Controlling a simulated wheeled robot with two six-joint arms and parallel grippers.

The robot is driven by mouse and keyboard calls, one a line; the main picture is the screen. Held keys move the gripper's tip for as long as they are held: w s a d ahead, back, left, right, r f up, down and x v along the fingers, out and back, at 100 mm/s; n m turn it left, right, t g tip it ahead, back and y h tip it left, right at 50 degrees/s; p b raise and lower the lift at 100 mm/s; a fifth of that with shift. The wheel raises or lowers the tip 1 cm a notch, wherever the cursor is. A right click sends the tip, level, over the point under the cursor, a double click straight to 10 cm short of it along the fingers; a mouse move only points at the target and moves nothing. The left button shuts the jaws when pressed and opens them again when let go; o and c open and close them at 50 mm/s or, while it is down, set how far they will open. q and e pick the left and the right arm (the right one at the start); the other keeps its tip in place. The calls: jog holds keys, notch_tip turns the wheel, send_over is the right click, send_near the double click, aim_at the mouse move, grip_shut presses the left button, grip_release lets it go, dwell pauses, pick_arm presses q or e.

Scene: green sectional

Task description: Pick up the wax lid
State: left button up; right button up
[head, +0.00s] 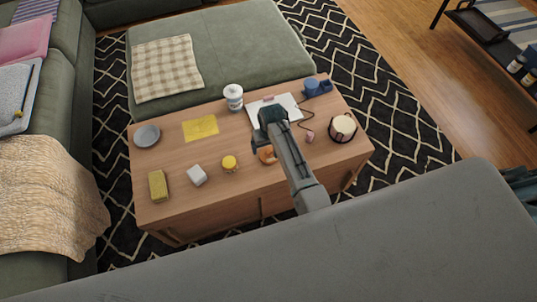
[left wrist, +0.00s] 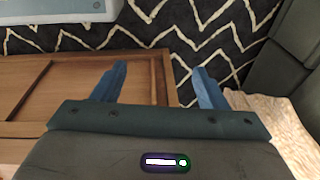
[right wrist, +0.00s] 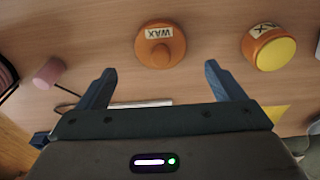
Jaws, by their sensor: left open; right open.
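The wax lid (right wrist: 160,45) is an orange disc with a round knob and a "WAX" label. It lies on the wooden table, and in the head view the lid (head: 267,154) is partly hidden by my right arm. The wax jar (right wrist: 268,48), orange with a yellow top, stands apart from it; it also shows in the head view (head: 229,163). My right gripper (right wrist: 158,82) is open and empty, above the table with the lid ahead of its fingers. My left gripper (left wrist: 159,72) is open and empty near the table's side, outside the head view.

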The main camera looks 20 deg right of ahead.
aim_at(269, 151)
notch_tip(269, 151, down, 5)
jog(key=shift+w+r+b, duration=0.15)
jog(key=shift+b, duration=0.15)
jog(key=shift+f, duration=0.2)
jog(key=shift+c, duration=0.9)
jog(key=c, duration=0.9)
pick_arm(q)
jog(key=shift+w+a+r, duration=0.1)
jog(key=shift+w+r, duration=0.25)
jog(key=shift+r, duration=0.2)
jog(key=shift+w+a+r, duration=0.1)
jog(key=shift+w+r, duration=0.2)
jog(key=shift+r, duration=0.2)
jog(key=shift+d, duration=0.1)
pick_arm(e)
jog(key=shift+r, duration=0.15)
